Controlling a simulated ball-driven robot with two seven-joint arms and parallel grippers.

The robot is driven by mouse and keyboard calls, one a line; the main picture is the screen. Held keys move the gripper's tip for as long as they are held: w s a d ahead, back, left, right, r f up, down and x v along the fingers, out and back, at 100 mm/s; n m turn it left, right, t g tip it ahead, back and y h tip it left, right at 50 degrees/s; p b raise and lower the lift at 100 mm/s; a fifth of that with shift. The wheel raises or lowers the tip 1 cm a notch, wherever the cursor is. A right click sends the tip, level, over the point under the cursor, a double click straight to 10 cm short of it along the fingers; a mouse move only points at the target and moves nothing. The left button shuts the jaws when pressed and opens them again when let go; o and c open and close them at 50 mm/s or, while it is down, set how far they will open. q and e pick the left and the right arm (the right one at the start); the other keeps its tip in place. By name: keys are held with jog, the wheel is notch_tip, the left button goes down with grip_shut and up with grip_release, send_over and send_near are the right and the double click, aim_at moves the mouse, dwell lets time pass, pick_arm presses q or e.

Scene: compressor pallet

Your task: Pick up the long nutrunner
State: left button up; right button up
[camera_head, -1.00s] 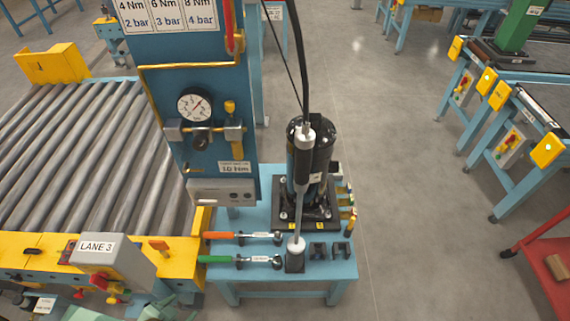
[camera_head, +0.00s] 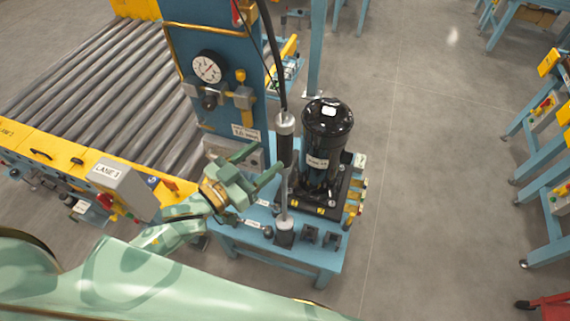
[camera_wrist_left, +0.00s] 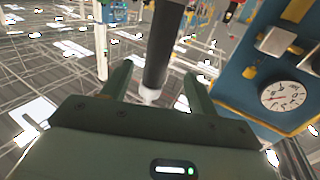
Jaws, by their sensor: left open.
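The long nutrunner (camera_head: 285,150) hangs upright from a dark cable, with a silver top, a dark grip and a thin shaft running down to a small black holder (camera_head: 284,239) on the blue stand. My left gripper (camera_head: 269,158) is open just left of the dark grip, its fingers pointing at it. In the left wrist view the nutrunner's dark body (camera_wrist_left: 160,48) shows between the two spread fingers (camera_wrist_left: 157,70); I cannot tell how deep it is between them. My right gripper is out of view.
A black compressor (camera_head: 327,135) stands on the blue stand (camera_head: 325,262) close right of the nutrunner. A blue column with a pressure gauge (camera_head: 207,67) rises behind my left gripper. The roller conveyor (camera_head: 90,90) lies left.

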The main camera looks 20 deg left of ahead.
aim_at(291, 138)
pick_arm(q)
jog(key=x, duration=0.9)
jog(key=shift+d, duration=0.2)
jog(key=shift+a, duration=0.1)
jog(key=shift+c, duration=0.6)
grip_shut()
jog(key=shift+r, duration=0.1)
dwell(0.4)
